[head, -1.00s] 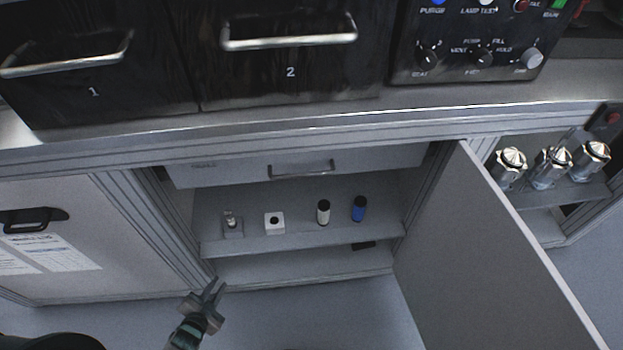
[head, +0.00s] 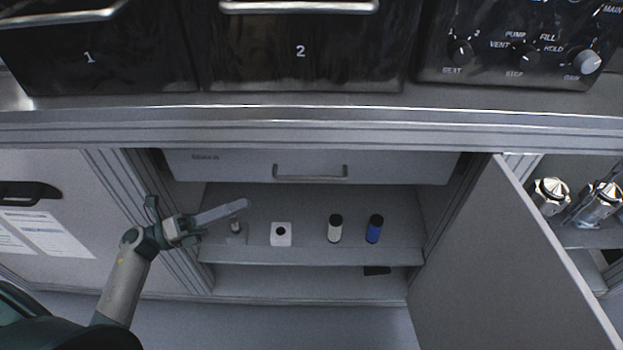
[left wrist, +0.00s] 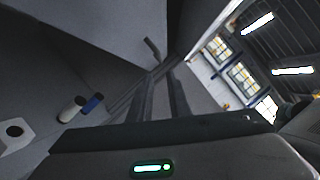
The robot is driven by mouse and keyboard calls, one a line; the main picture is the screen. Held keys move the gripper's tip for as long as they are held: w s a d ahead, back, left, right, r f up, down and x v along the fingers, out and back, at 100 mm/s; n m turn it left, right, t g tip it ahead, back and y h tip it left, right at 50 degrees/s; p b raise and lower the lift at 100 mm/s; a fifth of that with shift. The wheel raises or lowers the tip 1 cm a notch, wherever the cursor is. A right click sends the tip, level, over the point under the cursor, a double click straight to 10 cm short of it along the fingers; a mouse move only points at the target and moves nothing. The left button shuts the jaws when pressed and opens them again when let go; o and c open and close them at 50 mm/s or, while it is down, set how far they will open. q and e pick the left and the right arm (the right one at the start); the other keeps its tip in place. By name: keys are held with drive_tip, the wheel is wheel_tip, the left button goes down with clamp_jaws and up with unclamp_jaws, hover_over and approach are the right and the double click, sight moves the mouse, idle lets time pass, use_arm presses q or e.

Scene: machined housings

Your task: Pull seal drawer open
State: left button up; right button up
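The seal drawer (head: 400,168) is a pale grey front under the counter, at the top of the open cabinet, with a small label at its left. Its bar handle (head: 310,178) is in the middle of the front. A short bar that looks like this handle shows in the left wrist view (left wrist: 152,48). My left gripper (head: 243,206) is inside the cabinet mouth, below and left of the handle, apart from it. Its two fingers stand apart and empty in the left wrist view (left wrist: 160,86). My right gripper is not in view.
The shelf (head: 310,248) below holds a small fitting (head: 236,228), a white block (head: 281,235), a white bottle (head: 335,229) and a blue bottle (head: 374,229). An open cabinet door (head: 500,250) stands at the right. The counter edge (head: 300,125) overhangs the drawer.

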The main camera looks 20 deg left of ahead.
use_arm(q)
drive_tip(key=shift+w+d, duration=0.1)
drive_tip(key=p, duration=0.3)
approach(308, 177)
drive_tip(key=f+x, duration=0.1)
drive_tip(key=x, duration=0.7)
drive_tip(key=shift+w+d+r+p, duration=0.1)
drive_tip(key=shift+w+r+p, duration=0.1)
drive_tip(key=shift+r+p, duration=0.15)
drive_tip(key=shift+x, duration=0.8)
drive_tip(key=shift+f, duration=0.1)
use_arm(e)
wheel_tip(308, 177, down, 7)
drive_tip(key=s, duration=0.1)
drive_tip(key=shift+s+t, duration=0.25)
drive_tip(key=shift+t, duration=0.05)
use_arm(q)
clamp_jaws()
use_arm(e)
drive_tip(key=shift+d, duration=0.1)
